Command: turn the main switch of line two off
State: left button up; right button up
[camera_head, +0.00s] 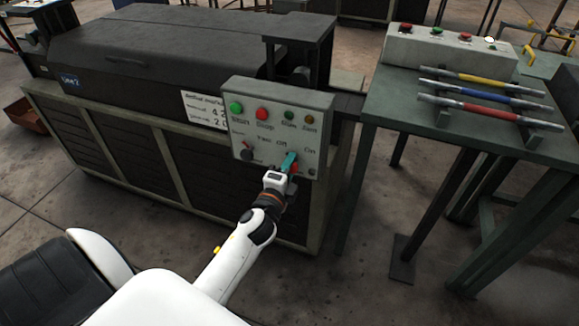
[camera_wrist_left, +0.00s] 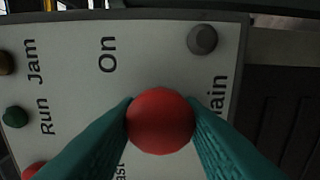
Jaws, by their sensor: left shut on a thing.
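The grey control panel (camera_head: 278,108) is on the front of the dark machine, which carries a blue plate (camera_head: 70,80) that seems to read "Line 2". The main switch has a round red knob (camera_wrist_left: 161,121), seen end-on in the left wrist view, above the partly hidden word "Main". My left gripper (camera_head: 289,161) is at the panel's lower right, its teal fingers shut on the red knob from both sides. "On" (camera_wrist_left: 107,54) is readable beside it. The fingers hide most of the switch in the head view, so I cannot tell which way it points. My right gripper is not in view.
The panel also has a green button (camera_head: 236,107), a red button (camera_head: 261,113), two small lamps and a dark selector knob (camera_head: 247,155). To the right, a green table (camera_head: 395,102) holds a second button box (camera_head: 445,47) and coloured bars.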

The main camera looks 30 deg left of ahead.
pick_arm(q)
jog(key=o, duration=0.9)
jog(key=v, duration=1.2)
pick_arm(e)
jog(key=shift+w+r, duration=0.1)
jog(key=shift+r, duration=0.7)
pick_arm(q)
jog(key=shift+s+f, duration=0.1)
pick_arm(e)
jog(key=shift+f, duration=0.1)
